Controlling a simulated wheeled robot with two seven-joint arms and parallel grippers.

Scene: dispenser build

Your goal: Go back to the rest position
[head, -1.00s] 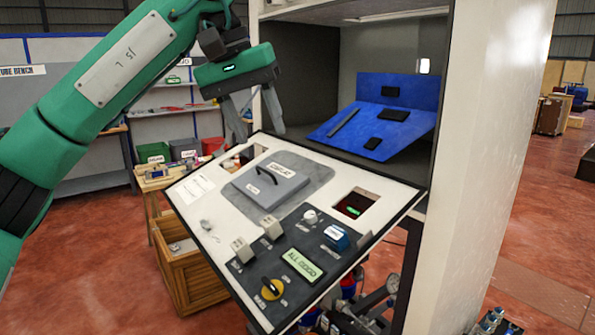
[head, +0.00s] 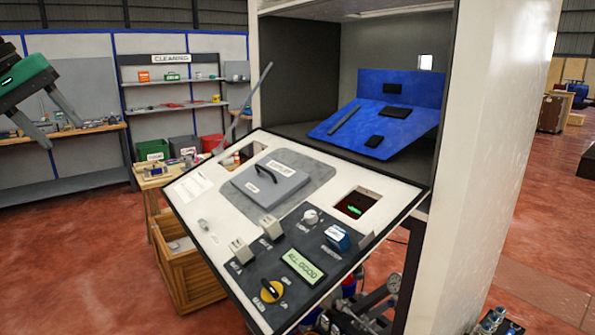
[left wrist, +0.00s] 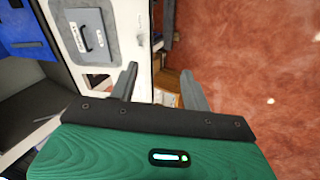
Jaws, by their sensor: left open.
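My left gripper (head: 58,120) is at the far left edge of the head view, in the air, well apart from the dispenser. Its two grey fingers are spread with nothing between them. The left wrist view also shows the open gripper (left wrist: 160,82), with the panel edge and red floor beyond. The dispenser's tilted white panel (head: 205,215) carries a grey hatch lid (head: 270,186) with a black handle, lying flat. Its display (head: 303,266) reads "ALL GOOD". A yellow knob (head: 271,291) sits below. My right gripper is in neither view.
The white dispenser cabinet (head: 490,130) fills the right. A blue tilted board (head: 365,130) is inside it. A wooden crate (head: 195,275) stands left of the panel. Shelves with a "CLEANING" sign (head: 170,58) stand behind. Red floor at the left front is clear.

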